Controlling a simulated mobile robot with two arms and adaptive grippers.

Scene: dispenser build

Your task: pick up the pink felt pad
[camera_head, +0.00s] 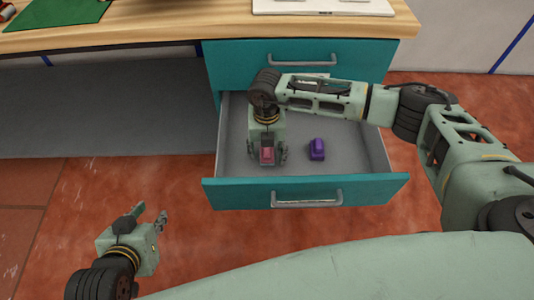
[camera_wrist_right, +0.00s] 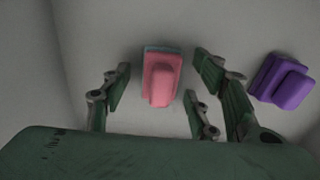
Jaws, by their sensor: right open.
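The pink felt pad (camera_wrist_right: 161,80) has a raised pink grip on top and a thin grey-blue layer along one edge. It lies on the floor of the open drawer (camera_head: 345,150), and it also shows in the head view (camera_head: 267,155). My right gripper (camera_head: 267,160) is over the pad inside the drawer. In the right wrist view, its open fingers (camera_wrist_right: 158,82) stand to either side of the pad, with gaps between. My left gripper (camera_head: 150,218) is outside the drawer, above the red floor, with its fingers apart and nothing between them.
A similar purple pad (camera_head: 317,149) lies in the drawer to the right, close to my right fingers in the wrist view (camera_wrist_right: 281,80). The drawer walls and its teal front (camera_head: 240,193) surround the space. A wooden desk top (camera_head: 180,25) is above.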

